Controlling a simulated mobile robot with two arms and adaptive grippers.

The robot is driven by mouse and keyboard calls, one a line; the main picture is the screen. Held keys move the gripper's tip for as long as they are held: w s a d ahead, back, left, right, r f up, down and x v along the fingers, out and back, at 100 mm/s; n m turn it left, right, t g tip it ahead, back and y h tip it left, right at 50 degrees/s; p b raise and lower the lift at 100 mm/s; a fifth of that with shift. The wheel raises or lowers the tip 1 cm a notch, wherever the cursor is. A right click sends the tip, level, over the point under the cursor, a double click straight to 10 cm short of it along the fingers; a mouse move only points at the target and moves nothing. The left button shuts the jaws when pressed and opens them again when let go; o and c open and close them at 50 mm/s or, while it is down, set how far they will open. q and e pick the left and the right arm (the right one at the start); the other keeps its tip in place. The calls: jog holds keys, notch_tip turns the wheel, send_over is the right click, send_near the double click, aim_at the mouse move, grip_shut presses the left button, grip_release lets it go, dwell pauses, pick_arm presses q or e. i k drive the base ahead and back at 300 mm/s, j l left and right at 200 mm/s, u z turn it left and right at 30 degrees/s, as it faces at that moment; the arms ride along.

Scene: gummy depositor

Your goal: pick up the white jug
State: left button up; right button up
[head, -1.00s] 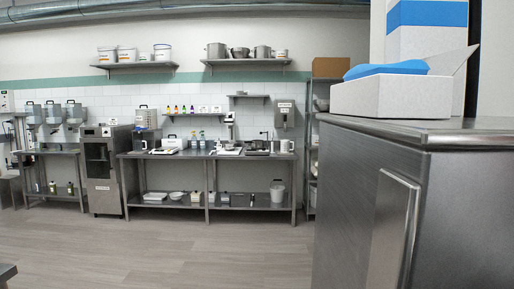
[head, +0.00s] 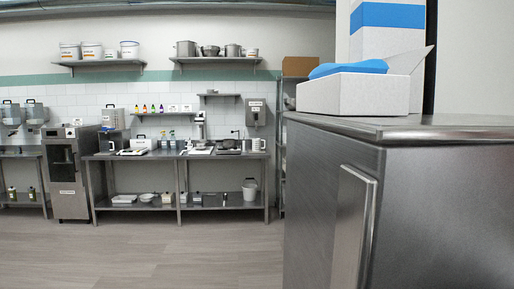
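A small white vessel that looks like the white jug (head: 258,144) stands upright near the right end of the far steel bench (head: 229,156). It is small and distant, so its spout and handle are hard to make out. Another pale item stands close to its left side. Neither of my grippers is in view.
A large steel cabinet (head: 420,215) fills the right foreground, with an open white box (head: 352,94) on its top. A white bucket (head: 249,190) stands on the bench's lower shelf. A tall steel machine (head: 66,175) stands left of the bench. The floor (head: 170,255) before the bench is clear.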

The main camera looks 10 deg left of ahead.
aim_at(256, 142)
jog(key=j+u, duration=0.1)
jog(key=j, duration=0.25)
jog(key=i+j+u, duration=0.15)
jog(key=j, duration=0.15)
jog(key=i+j+u, duration=0.1)
jog(key=j, duration=0.2)
jog(key=i+j+u, duration=0.1)
jog(key=i+j, duration=0.6)
jog(key=i+j+u, duration=0.1)
jog(key=i+j, duration=0.5)
jog(key=i, duration=0.2)
jog(key=i+l+z, duration=0.15)
jog(key=i+z, duration=0.2)
jog(key=i, duration=0.3)
jog(key=i+z, duration=0.3)
jog(key=i, duration=0.3)
jog(key=i+j+z, duration=0.35)
jog(key=i, duration=0.3)
jog(key=i+l, duration=0.1)
jog(key=i, duration=0.95)
jog(key=i+l, duration=0.1)
jog(key=i, duration=0.95)
